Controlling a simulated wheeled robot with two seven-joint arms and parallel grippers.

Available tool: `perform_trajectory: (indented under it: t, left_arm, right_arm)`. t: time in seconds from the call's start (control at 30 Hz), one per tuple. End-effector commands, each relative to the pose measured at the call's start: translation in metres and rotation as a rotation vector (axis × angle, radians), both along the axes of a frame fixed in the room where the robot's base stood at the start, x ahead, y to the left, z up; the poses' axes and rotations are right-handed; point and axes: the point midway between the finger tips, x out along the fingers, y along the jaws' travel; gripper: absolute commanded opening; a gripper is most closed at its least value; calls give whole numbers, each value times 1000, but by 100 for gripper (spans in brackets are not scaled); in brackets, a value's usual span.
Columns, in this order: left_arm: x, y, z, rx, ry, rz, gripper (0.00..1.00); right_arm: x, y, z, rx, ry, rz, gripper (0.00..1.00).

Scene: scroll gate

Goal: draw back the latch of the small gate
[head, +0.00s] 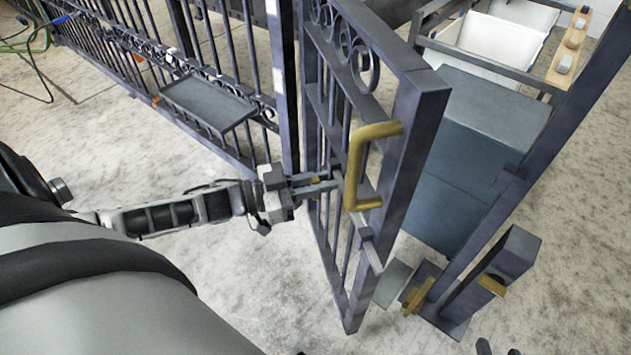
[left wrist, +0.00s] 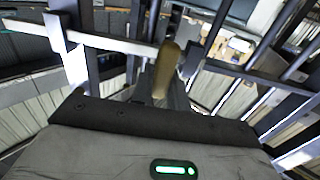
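The small gate (head: 412,185) is dark blue-grey metal and stands ajar, swung away from its post. A brass pull handle (head: 366,165) is fixed to its near edge. A light grey latch bar (head: 368,246) crosses the gate below the handle, its end past the edge. My left gripper (head: 325,183) reaches the bars from the left. Dark tips at the bottom edge look like my right gripper (head: 498,348); the rest is cut off.
The gate post (head: 503,262) stands at right with brass pieces (head: 418,296) at its foot. A long scroll fence (head: 130,65) with a small grey tray (head: 208,103) runs at left. A blue-grey box (head: 465,150) and white bins (head: 500,45) stand beyond the gate. The near floor is clear.

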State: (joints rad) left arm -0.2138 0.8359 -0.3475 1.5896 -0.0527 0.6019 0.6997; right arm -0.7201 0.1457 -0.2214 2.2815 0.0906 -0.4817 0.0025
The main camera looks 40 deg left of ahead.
Motion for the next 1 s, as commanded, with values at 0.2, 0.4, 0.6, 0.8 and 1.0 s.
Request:
perform_trajectory:
  t: [0.2,0.4,0.6,0.8,1.0]
  left_arm:
    - [4,5,-1,2,-2,-2,0]
    - [29,35,-3,5,-4,2,0]
    - [38,48,0,2,-1,3,0]
    - [39,49,1,2,0,8,0]
    - [39,48,1,2,-1,6,38]
  right_arm:
    - [-1,0,-5,-1,5,1,36]
    - [-2,0,-16,-5,2,1,36]
    - [-2,0,-12,-3,-12,4,36]
    - [-3,0,-8,-5,-16,8,36]
    - [-3,0,-8,-5,-15,8,36]
